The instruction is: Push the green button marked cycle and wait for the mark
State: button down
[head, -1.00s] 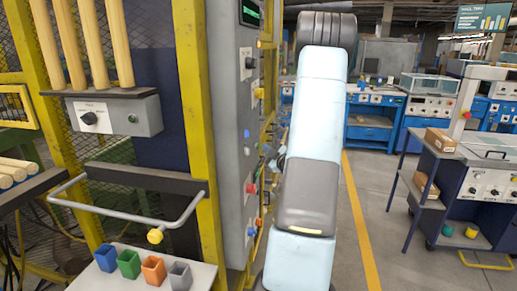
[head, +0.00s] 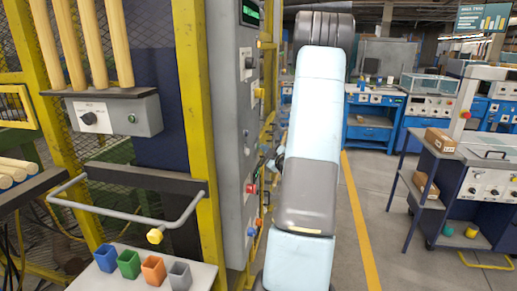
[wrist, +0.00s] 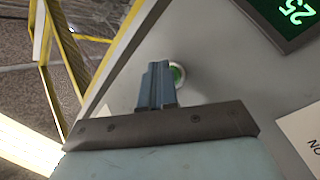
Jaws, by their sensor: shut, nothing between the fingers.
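A round green button (wrist: 178,74) with a pale ring is set in a grey panel in the wrist view. My gripper (wrist: 156,70) has its blue-grey fingers together and empty. The fingertips lie just left of the button's centre in the picture and cover part of it. I cannot tell whether they touch it. No marking on the button is readable. In the head view my arm blocks the sight of most of my gripper and I cannot make out this button. A lit green display (wrist: 292,12) is at the wrist view's upper right, with digits like 25.
In the head view the tall grey panel (head: 228,150) carries a red button (head: 251,188) and a blue one (head: 251,231). A yellow post (head: 198,120) stands to its left. A grey rail (head: 120,218) juts out at lower left.

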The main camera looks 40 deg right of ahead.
jog(key=shift+s+d, duration=0.5)
jog(key=shift+s, duration=0.1)
jog(key=shift+s+d, duration=1.6)
jog(key=shift+s, duration=0.3)
